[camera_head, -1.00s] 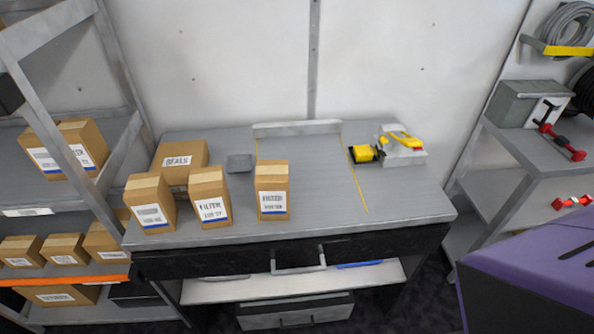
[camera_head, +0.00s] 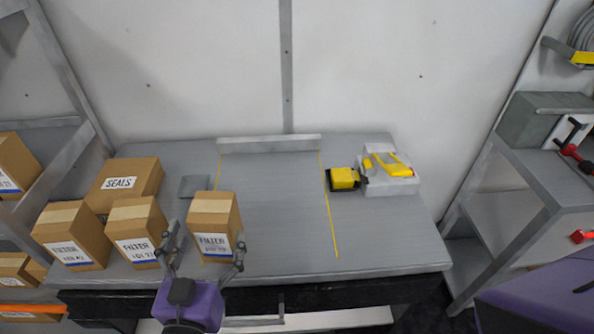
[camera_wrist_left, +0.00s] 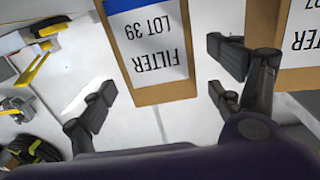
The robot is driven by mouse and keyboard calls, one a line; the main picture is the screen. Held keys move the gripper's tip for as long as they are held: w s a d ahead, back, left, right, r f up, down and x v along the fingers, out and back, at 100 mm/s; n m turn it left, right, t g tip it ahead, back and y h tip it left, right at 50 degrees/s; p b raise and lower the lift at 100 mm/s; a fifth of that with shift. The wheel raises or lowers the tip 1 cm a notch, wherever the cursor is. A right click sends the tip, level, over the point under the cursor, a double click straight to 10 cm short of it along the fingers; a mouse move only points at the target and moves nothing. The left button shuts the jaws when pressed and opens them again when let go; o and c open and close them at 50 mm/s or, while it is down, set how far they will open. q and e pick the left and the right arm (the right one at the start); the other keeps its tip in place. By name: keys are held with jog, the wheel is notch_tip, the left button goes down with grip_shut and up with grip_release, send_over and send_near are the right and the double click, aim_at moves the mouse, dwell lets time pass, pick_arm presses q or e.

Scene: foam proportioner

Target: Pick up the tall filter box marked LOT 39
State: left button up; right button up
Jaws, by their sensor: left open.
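The LOT 39 filter box (camera_head: 214,218) is a tall tan carton standing upright on the grey bench, rightmost of the row of filter boxes. In the left wrist view the LOT 39 box (camera_wrist_left: 155,82) appears upside down with its label readable. My left gripper (camera_head: 205,249) is open at the front of this box, with one finger toward each side of it. In the left wrist view the open fingers of my left gripper (camera_wrist_left: 160,95) show a gap on both sides of the box's lower end. My right gripper is not in view.
Two more filter boxes (camera_head: 137,232) (camera_head: 70,237) stand left of it, the nearer one close to my left finger. A SEALS box (camera_head: 125,184) is behind them. A small grey tray (camera_head: 194,187) lies behind.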

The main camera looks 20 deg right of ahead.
pick_arm(q)
jog(key=p+x, duration=0.1)
jog(key=x, duration=0.3)
jog(key=shift+w+d, duration=0.1)
jog(key=shift+w, duration=0.25)
jog(key=shift+w+d+f, duration=0.1)
jog(key=shift+w, duration=0.15)
jog(key=shift+c, duration=0.6)
jog(key=c, duration=1.1)
jog(key=shift+c, duration=0.6)
